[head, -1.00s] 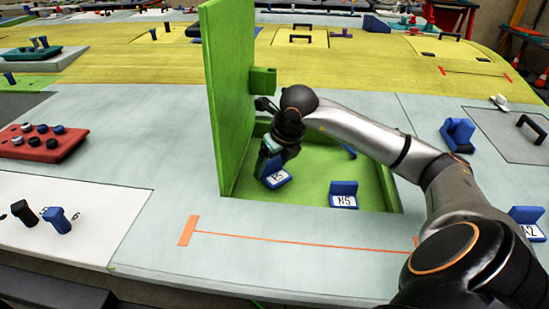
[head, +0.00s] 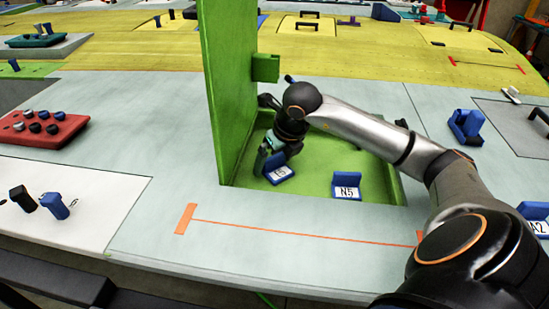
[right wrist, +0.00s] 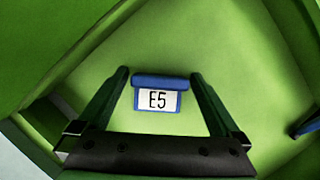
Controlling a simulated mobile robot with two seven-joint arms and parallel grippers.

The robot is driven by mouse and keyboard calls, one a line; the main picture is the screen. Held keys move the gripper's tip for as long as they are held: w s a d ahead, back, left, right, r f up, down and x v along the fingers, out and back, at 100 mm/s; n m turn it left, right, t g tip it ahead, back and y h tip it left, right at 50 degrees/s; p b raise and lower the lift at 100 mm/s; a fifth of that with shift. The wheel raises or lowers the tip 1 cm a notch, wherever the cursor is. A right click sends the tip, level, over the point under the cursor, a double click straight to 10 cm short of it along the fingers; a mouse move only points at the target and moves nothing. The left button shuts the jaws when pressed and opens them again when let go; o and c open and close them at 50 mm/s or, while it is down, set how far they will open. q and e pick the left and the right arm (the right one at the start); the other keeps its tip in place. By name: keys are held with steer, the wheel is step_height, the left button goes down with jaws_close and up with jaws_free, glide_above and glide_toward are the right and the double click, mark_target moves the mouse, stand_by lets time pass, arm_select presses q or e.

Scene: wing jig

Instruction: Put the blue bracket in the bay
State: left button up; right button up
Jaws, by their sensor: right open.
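The blue bracket with a white label E5 (right wrist: 158,95) sits on the floor of the green bay, at its left side by the upright green panel. It also shows in the head view (head: 280,170). The bay (head: 312,188) is a green-walled recess in the grey surface. My right gripper (head: 272,158) reaches down into it, over the E5 bracket. In the right wrist view the open gripper (right wrist: 160,83) has one finger on each side of the bracket, with a gap at both sides. My left gripper is not in view.
A second blue bracket, labelled N5 (head: 347,184), stands in the bay to the right. The tall green panel (head: 228,90) rises along the bay's left side. More blue brackets (head: 466,126) lie on the surface to the right. A red block with knobs (head: 42,130) is at left.

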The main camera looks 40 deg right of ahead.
steer(key=shift+r, duration=0.1)
steer(key=shift+r+p, duration=0.25)
steer(key=shift+p, duration=0.05)
steer(key=v, duration=1.1)
steer(key=shift+s+r, duration=0.25)
steer(key=shift+r, duration=0.05)
steer(key=shift+a, duration=0.1)
